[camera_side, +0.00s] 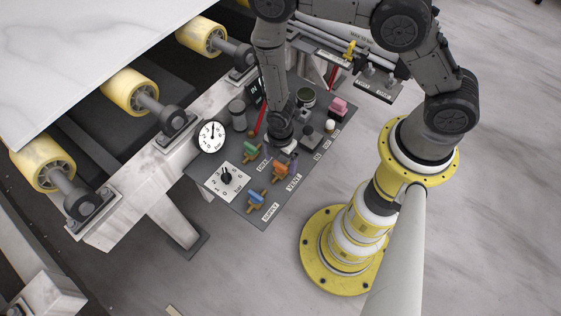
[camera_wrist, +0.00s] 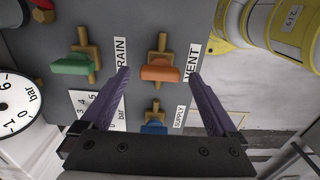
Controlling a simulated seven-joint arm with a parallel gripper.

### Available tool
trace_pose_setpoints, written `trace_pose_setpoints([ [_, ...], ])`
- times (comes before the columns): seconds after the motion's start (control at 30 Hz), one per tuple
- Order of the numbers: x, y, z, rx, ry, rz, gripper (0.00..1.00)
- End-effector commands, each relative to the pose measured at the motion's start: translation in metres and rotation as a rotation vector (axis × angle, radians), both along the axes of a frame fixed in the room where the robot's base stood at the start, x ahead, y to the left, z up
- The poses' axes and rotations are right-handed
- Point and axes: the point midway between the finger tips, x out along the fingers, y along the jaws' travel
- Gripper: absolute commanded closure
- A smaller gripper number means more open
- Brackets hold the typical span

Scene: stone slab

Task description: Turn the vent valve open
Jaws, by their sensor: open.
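The vent valve has an orange handle (camera_side: 281,168) on a brass body, beside the VENT label (camera_side: 293,184). In the wrist view the orange handle (camera_wrist: 160,73) lies across its brass pipe. My gripper (camera_wrist: 158,76) is open, its purple fingers one on each side of the orange handle in that view. No contact shows, and I cannot tell the height gap. In the side view my gripper (camera_side: 288,150) is just above and beside the orange valve, its fingers partly hidden.
A green-handled drain valve (camera_wrist: 72,64) is left of the orange one, and a blue-handled supply valve (camera_wrist: 153,128) is below it. Conveyor rollers (camera_side: 130,92) stand beyond.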

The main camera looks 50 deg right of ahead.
Motion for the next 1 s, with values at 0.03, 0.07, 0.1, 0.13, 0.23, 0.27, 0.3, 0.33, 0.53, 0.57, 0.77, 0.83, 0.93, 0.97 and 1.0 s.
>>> trace_pose_setpoints([
  [0.03,-0.0007,-0.0002,-0.0040,-0.001,0.002,0.000,0.05],
  [0.07,-0.0006,-0.0002,-0.0055,0.000,0.001,0.000,0.05],
  [0.1,-0.0004,-0.0001,-0.0071,0.000,0.001,0.000,0.05],
  [0.13,-0.0004,-0.0001,-0.0080,0.000,0.000,0.000,0.05],
  [0.23,-0.0002,-0.0001,-0.0095,0.000,0.000,0.000,0.05],
  [0.27,-0.0002,-0.0001,-0.0096,0.000,0.000,0.000,0.05],
  [0.3,-0.0001,0.0000,-0.0095,0.000,-0.001,0.000,0.05],
  [0.33,-0.0001,0.0000,-0.0094,0.000,-0.001,0.000,0.05],
  [0.53,-0.0001,0.0000,-0.0091,0.000,0.000,0.000,0.23],
  [0.57,-0.0001,0.0000,-0.0091,0.000,0.000,0.000,0.28],
  [0.77,-0.0002,0.0000,-0.0090,0.000,0.000,0.000,0.64],
  [0.83,-0.0002,0.0000,-0.0089,0.000,0.000,0.000,0.77],
  [0.93,-0.0002,0.0000,-0.0089,0.000,0.000,0.000,0.91],
  [0.97,-0.0002,0.0000,-0.0089,0.000,0.000,0.000,0.91],
  [1.0,-0.0001,0.0000,-0.0088,0.000,0.000,-0.001,0.91],
])
